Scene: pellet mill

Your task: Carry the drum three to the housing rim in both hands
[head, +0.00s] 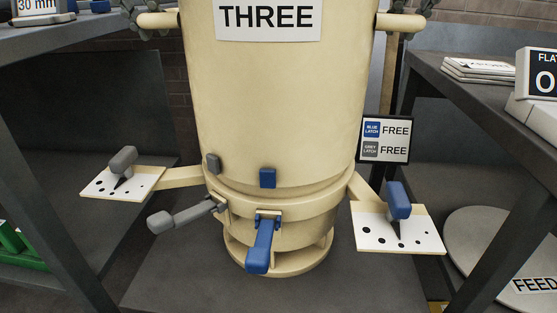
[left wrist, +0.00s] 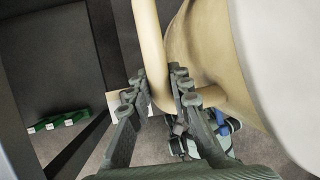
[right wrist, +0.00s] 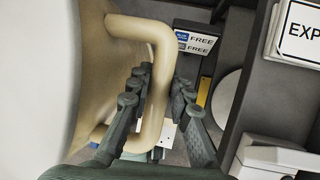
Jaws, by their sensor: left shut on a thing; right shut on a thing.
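The cream drum three (head: 280,90) stands upright in the middle of the head view, its lower edge at the cream housing rim (head: 335,190); I cannot tell whether it rests fully there. My left gripper (left wrist: 156,84) is shut on the drum's left handle (head: 158,20). My right gripper (right wrist: 162,80) is shut on its right handle (head: 400,21). A grey latch (head: 180,216) and a blue latch (head: 262,246) hang from the housing, below a grey block (head: 213,163) and a blue block (head: 268,178) on the drum. A sign (head: 386,139) reads FREE for both latches.
White plates with dark holes carry a grey knob (head: 123,160) at left and a blue knob (head: 398,200) at right. A dark table (head: 485,105) stands close at right, another bench (head: 60,38) at left. A round plate (head: 478,235) lies low at right.

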